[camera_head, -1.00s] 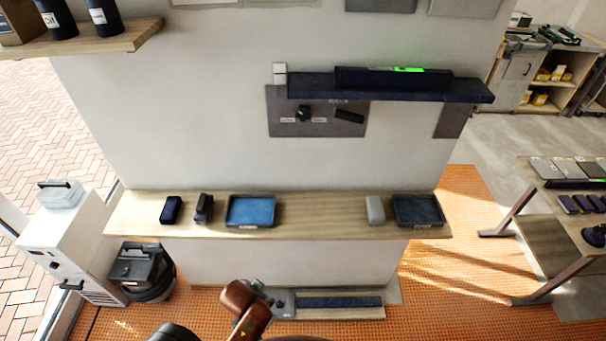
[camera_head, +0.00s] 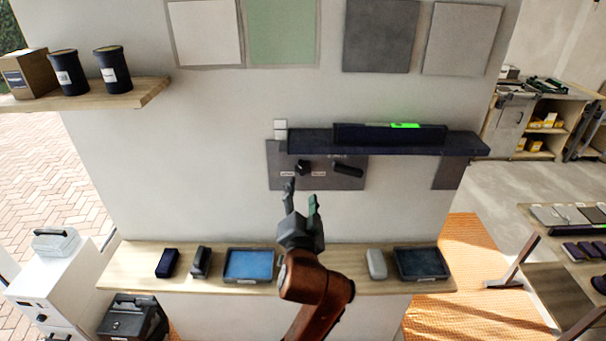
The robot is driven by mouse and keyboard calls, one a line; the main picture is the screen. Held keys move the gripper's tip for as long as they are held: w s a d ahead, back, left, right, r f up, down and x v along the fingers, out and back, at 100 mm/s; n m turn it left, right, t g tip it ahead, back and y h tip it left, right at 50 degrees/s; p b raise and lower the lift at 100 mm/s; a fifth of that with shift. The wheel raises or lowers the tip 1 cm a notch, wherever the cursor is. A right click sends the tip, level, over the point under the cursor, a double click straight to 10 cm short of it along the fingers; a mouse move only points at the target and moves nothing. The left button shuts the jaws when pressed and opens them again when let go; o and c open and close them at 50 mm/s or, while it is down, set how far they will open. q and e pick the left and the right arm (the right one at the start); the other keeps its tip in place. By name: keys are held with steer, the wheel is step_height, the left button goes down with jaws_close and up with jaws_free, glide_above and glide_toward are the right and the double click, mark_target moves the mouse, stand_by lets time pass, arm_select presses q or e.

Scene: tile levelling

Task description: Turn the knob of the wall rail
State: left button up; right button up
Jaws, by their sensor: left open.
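The wall rail (camera_head: 470,145) is a dark horizontal bar on the white wall, with a level showing a bright green strip (camera_head: 405,126) on top. Below it is a grey panel (camera_head: 280,178) carrying a small black knob (camera_head: 303,167) between two small labels, and a dark slanted handle (camera_head: 348,170) to its right. My left gripper (camera_head: 302,196) is open and empty, its fingers pointing up just below the knob. Its left fingertip overlaps the panel's lower edge in the picture; I cannot tell whether it touches. My right gripper is not in view.
A wooden shelf (camera_head: 210,285) below holds a blue tray (camera_head: 249,265), a dark tray (camera_head: 421,263) and small blocks. An upper-left shelf (camera_head: 140,95) holds a box and two dark canisters. Sample tiles (camera_head: 380,35) hang above the rail. The wall left of the panel is bare.

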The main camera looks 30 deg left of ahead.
mark_target(302, 170)
arm_select(q)
steer(key=shift+y, duration=0.3)
steer(key=x, duration=0.2)
steer(key=r+x, duration=0.1)
steer(key=x, duration=0.4)
steer(key=shift+w+r, duration=0.25)
steer(key=shift+w, duration=0.1)
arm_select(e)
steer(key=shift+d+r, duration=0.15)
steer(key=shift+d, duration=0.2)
